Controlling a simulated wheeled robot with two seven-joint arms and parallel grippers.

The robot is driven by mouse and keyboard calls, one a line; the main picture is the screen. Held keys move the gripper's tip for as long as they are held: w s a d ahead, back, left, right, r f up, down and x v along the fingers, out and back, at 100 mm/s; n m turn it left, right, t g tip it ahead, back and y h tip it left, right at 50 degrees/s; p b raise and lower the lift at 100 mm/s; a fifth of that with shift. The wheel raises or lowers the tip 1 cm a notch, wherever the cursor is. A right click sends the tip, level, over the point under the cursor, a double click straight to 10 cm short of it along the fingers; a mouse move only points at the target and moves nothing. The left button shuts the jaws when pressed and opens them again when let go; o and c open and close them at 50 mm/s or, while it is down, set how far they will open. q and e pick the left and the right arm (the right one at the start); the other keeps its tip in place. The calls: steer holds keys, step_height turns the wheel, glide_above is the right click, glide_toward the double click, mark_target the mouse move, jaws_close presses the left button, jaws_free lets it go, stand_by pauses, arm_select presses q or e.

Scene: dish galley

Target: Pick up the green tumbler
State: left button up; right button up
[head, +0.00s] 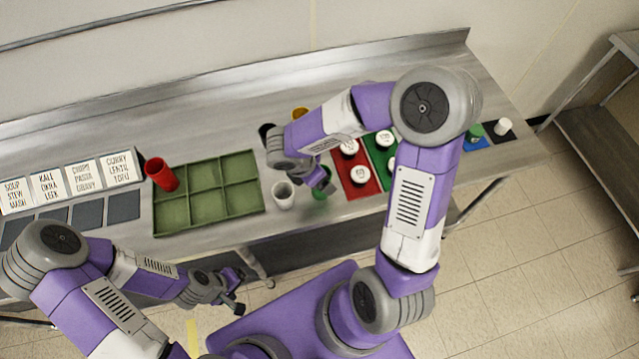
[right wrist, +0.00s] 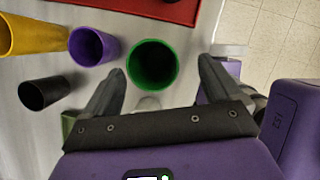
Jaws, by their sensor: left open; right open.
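The green tumbler (head: 321,196) stands near the front edge of the counter, mostly hidden by my right gripper (head: 323,183) above it. In the right wrist view I look into the round open mouth of the green tumbler (right wrist: 152,65). My right gripper (right wrist: 160,72) is open there, with one finger on each side of the tumbler's outline and gaps showing. I cannot tell how far the fingertips are above the rim. My left gripper (head: 238,291) is open and empty, in front of the counter and away from the tumbler.
A white tumbler (head: 283,195) stands close left of the green one. Purple (right wrist: 90,46), black (right wrist: 44,92) and yellow (right wrist: 18,35) tumblers are nearby. A red mat (head: 347,183) with white-topped items lies to the right.

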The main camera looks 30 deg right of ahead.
steer(key=x, duration=0.5)
steer(key=shift+w+f+b, duration=0.15)
steer(key=shift+w+b, duration=0.15)
steer(key=shift+w, duration=0.05)
steer(key=c, duration=1.1)
steer(key=shift+o, duration=0.2)
